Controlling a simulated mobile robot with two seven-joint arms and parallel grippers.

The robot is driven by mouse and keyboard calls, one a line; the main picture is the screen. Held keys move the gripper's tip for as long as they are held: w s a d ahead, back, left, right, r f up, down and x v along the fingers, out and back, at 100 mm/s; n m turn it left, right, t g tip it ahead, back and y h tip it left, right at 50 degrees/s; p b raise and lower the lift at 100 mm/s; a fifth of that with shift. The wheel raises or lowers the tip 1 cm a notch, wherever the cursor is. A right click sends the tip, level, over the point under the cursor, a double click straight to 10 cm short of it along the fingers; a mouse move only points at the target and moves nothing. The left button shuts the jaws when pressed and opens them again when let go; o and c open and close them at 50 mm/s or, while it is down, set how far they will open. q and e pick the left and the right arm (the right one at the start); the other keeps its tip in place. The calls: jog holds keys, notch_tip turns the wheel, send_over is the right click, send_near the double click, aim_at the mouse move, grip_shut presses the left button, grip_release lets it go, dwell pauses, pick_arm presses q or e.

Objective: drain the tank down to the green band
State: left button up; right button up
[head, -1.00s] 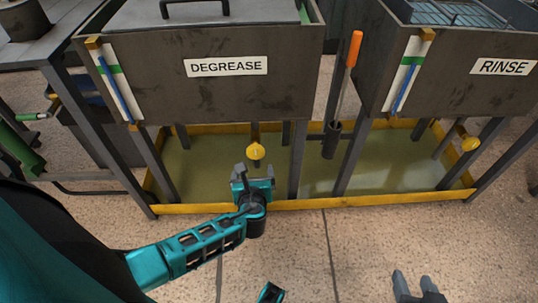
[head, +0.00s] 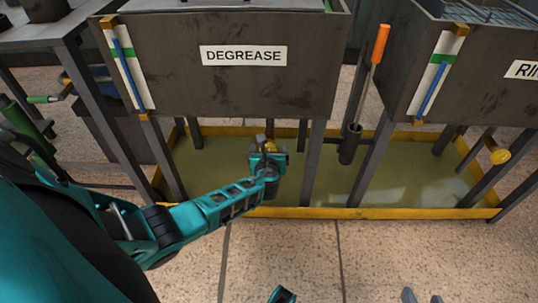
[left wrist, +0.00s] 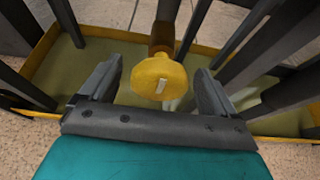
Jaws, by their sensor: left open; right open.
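The tank marked DEGREASE (head: 230,88) stands at centre left in the head view. Its sight gauge (head: 127,65) has a blue column reaching above the green band (head: 122,54). The tank's yellow round valve knob (left wrist: 158,76) with a white mark is in the left wrist view, between the open fingers and touching neither visibly. In the head view the knob is mostly hidden behind my left gripper (head: 268,150). My left gripper (left wrist: 157,88) is open in front of the knob. My right gripper (head: 422,297) shows only its fingertips at the bottom edge, open and empty.
A yellow-edged drip basin (head: 400,213) with greenish liquid lies under the tanks. The RINSE tank (head: 480,85) has its own yellow knob (head: 500,156). An orange-handled tool (head: 380,45) stands in a dark holder (head: 350,145) between the tanks. Dark legs flank the left gripper.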

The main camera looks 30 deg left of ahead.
pick_arm(q)
jog(key=shift+w+a, duration=0.1)
jog(key=shift+w, duration=0.05)
jog(key=c, duration=1)
pick_arm(e)
jog(key=shift+w, duration=0.15)
pick_arm(q)
jog(key=shift+f+n, duration=0.1)
jog(key=shift+n, duration=0.2)
pick_arm(e)
jog(key=shift+f, duration=0.15)
pick_arm(q)
jog(key=shift+a+f+n+t+h+b, duration=0.1)
jog(key=shift+n+t+h+b, duration=0.2)
jog(key=shift+n+h+b, duration=0.25)
jog(key=shift+n+t+h, duration=0.4)
jog(key=shift+n+h, duration=0.05)
jog(key=shift+n, duration=0.5)
jog(key=shift+n+t+h, duration=0.5)
jog(key=shift+n, duration=0.6)
pick_arm(e)
jog(key=shift+w+a, duration=0.1)
jog(key=shift+a, duration=0.15)
pick_arm(q)
jog(key=shift+n, duration=0.3)
